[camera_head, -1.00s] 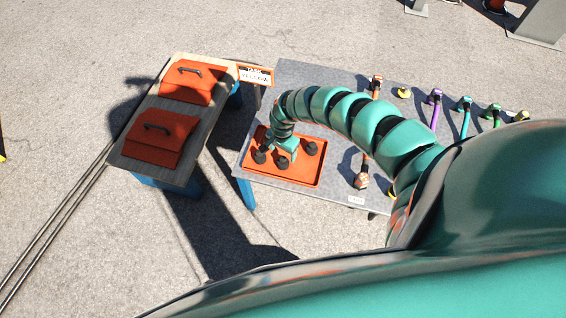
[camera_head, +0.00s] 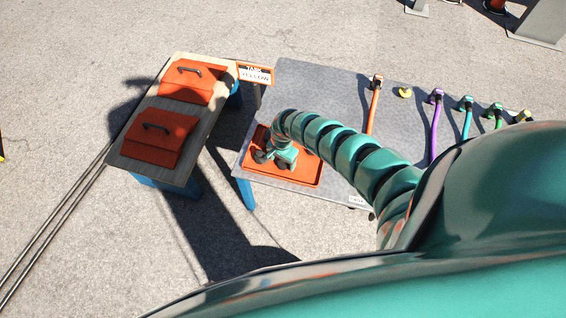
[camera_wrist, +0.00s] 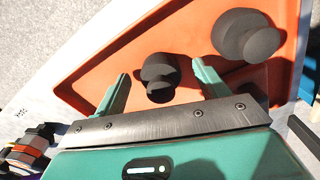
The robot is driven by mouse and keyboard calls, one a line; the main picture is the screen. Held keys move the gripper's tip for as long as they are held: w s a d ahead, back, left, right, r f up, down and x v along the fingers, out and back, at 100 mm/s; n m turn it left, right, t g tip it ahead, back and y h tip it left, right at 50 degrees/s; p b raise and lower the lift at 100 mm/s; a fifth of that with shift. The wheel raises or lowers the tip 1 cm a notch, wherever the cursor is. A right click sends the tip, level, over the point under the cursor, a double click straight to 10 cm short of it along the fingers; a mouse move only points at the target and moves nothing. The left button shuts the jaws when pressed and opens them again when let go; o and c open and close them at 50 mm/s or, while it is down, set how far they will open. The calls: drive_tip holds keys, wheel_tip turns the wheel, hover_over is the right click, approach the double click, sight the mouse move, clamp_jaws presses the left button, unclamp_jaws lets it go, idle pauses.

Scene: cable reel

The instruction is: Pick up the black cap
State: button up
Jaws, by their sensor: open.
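A black cap (camera_wrist: 160,76), a knob with two round parts, is on the orange tray (camera_wrist: 110,62) in the wrist view. My gripper (camera_wrist: 161,70) is open, with one green finger on either side of this cap. The fingers do not visibly touch it. A second black cap (camera_wrist: 246,36) is farther right on the tray, outside the fingers. In the head view my gripper is over the tray (camera_head: 308,178), with a black cap (camera_head: 261,157) at its left. My wrist and arm hide much of the tray there.
The tray is on a grey table (camera_head: 320,85), with several coloured cables along its right part. A wooden bench (camera_head: 150,101) at left bears two orange boxes with black handles (camera_head: 190,70). A striped connector (camera_wrist: 35,145) is at lower left.

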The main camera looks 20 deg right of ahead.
drive_tip(key=shift+f, duration=0.25)
drive_tip(key=c, duration=1.2)
drive_tip(key=shift+o, duration=0.2)
